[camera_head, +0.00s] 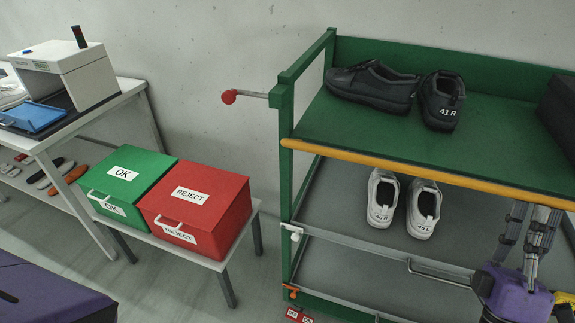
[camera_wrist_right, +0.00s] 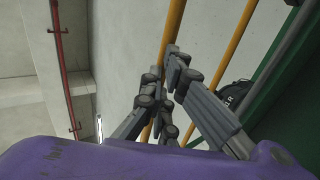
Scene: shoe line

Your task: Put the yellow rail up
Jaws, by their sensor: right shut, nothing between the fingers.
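The yellow rail (camera_head: 400,168) runs along the front edge of the green rack's upper shelf (camera_head: 345,125), from the left post to the right picture edge. My right gripper (camera_head: 532,212) is at the lower right, fingers pointing up, close to the rail's right part. Its fingers are shut with nothing between them. Whether they touch the rail is unclear. In the right wrist view the fingers (camera_wrist_right: 165,90) lie across a yellow bar (camera_wrist_right: 172,35), with more yellow bars to the right. My left gripper is not in view.
Black shoes (camera_head: 372,88) stand on the upper shelf, white shoes (camera_head: 400,205) on the shelf below. A grey bar (camera_head: 375,252) crosses the lower front. A red-knobbed rod (camera_head: 228,97) sticks out left. Green OK (camera_head: 125,175) and red REJECT (camera_head: 197,205) boxes stand on a low table.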

